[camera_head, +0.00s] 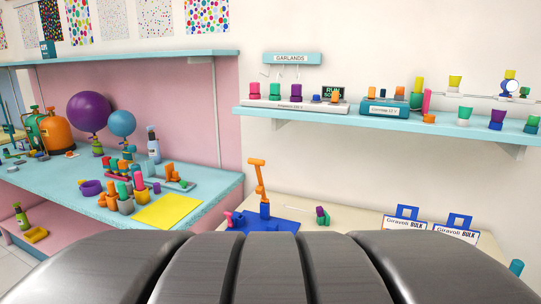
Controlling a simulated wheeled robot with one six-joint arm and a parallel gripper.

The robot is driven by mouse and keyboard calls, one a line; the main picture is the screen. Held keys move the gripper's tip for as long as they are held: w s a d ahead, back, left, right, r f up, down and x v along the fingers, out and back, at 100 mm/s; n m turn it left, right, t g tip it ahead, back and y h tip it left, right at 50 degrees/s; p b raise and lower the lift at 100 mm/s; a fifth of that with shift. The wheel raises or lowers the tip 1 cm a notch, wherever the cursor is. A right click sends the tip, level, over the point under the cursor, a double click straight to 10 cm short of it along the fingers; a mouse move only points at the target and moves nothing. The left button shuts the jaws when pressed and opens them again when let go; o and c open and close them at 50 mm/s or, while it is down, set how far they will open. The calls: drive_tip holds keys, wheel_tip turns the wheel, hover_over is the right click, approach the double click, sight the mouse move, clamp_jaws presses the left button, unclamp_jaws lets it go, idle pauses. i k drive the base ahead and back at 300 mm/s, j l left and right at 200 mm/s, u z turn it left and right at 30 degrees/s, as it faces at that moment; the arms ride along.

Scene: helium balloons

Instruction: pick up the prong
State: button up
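I cannot tell for sure which thing is the prong. A thin orange piece with a bent top (258,172) stands upright from a blue base (264,210) on the cream lower table, at the middle of the head view. A small pink piece (232,219) lies left of it. A small dark and green piece (322,215) lies to its right. My gripper is not in view. Large dark grey rounded parts, which look like my own body, fill the bottom and hide the near part of the table.
A wall shelf (375,118) with coloured pieces hangs above the table. Two "BULK" boxes (457,231) stand at right.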

sight(320, 211)
drive_tip(key=k+z, duration=0.2)
drive_tip(key=k+j, duration=0.2)
drive_tip(key=j, duration=0.15)
drive_tip(key=i+l+u, duration=0.1)
drive_tip(key=i, duration=0.4)
drive_tip(key=i+l+u, duration=0.15)
drive_tip(key=i, duration=0.3)
drive_tip(key=i+l+u, duration=0.1)
drive_tip(key=i, duration=0.4)
drive_tip(key=i+l+u, duration=0.15)
drive_tip(key=i, duration=0.3)
drive_tip(key=l, duration=0.1)
